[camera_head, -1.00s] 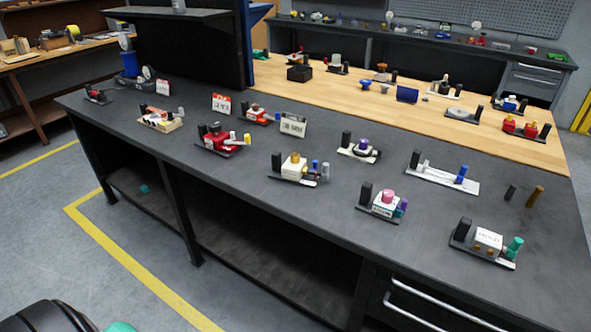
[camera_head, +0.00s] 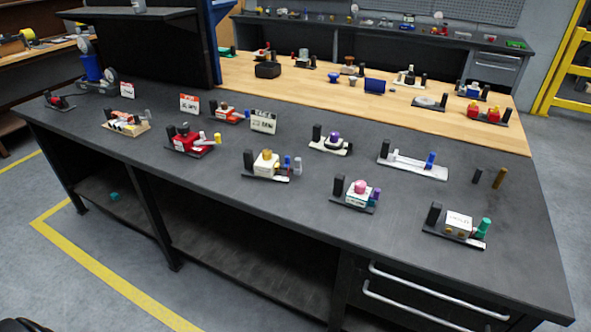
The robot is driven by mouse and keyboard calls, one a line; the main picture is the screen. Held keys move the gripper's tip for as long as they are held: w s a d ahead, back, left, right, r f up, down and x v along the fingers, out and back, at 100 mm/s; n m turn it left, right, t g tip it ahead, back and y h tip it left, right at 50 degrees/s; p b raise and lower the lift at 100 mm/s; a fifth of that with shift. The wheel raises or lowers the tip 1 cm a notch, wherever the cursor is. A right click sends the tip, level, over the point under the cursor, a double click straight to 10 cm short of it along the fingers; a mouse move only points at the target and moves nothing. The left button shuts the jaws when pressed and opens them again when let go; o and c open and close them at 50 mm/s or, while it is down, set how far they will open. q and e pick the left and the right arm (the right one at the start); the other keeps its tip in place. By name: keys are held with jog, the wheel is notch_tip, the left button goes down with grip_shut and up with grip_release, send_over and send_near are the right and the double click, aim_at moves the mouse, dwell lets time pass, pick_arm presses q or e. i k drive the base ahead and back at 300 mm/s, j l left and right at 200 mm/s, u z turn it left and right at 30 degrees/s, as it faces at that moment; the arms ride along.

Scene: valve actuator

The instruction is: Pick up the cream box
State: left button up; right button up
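A cream box (camera_head: 266,163) with a gold knob on top sits on a dark base plate near the front middle of the grey workbench (camera_head: 225,215). A black post stands at its left and blue and pale posts at its right. Neither of my grippers is in view.
A red device (camera_head: 186,140) stands left of the cream box, and small signs (camera_head: 263,121) stand behind. Several more devices fill the bench and its wooden section (camera_head: 330,92). Drawer handles (camera_head: 430,297) stick out at the front right. Yellow lines mark the floor.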

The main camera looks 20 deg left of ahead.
aim_at(268, 171)
jog(key=i+j, duration=0.15)
jog(key=j, duration=0.2)
jog(key=i+j, duration=0.2)
jog(key=j, duration=0.2)
jog(key=i+j, duration=0.15)
jog(key=j, duration=0.2)
jog(key=i+j+z, duration=0.1)
jog(key=j, duration=0.25)
jog(key=i+j, duration=0.2)
jog(key=j, duration=0.2)
jog(key=i+j, duration=0.15)
jog(key=j, duration=0.2)
